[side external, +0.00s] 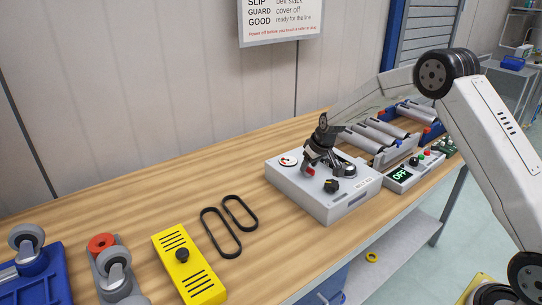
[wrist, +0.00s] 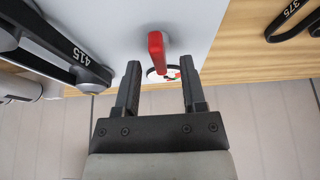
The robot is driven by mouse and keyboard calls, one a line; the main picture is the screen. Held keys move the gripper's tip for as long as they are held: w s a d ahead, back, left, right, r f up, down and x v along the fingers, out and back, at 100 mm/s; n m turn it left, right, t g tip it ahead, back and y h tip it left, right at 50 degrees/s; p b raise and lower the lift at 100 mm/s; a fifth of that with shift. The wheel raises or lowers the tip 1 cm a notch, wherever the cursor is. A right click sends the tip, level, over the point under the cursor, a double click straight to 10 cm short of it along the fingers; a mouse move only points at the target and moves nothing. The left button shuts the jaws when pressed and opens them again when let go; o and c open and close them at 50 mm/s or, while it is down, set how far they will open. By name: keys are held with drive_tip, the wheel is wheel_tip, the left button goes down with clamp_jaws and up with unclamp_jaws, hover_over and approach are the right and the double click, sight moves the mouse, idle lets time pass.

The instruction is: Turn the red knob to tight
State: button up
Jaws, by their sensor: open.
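The red knob (wrist: 157,48) is a narrow red bar standing on a light grey box. In the wrist view it lies just beyond and between my open fingertips, with a gap on each side. In the side view a bit of the red knob (side external: 309,171) shows beside my gripper (side external: 319,168), which is low over the box (side external: 335,208). My gripper also shows in the wrist view (wrist: 160,76), open and empty. A round white dial with red marking (wrist: 171,74) is partly hidden by the knob. The dial also shows in the side view (side external: 288,160).
A black knob (side external: 331,186) stands near the box's front. A black belt marked 415 (wrist: 62,45) lies close to my left finger. Two loose belts (side external: 221,232) and a yellow guard (side external: 187,266) lie left of the box. A controller reading OFF (side external: 402,175) and rollers stand right.

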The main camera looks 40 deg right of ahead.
drive_tip(key=shift+w+f, duration=0.1)
drive_tip(key=shift+f, duration=0.3)
clamp_jaws()
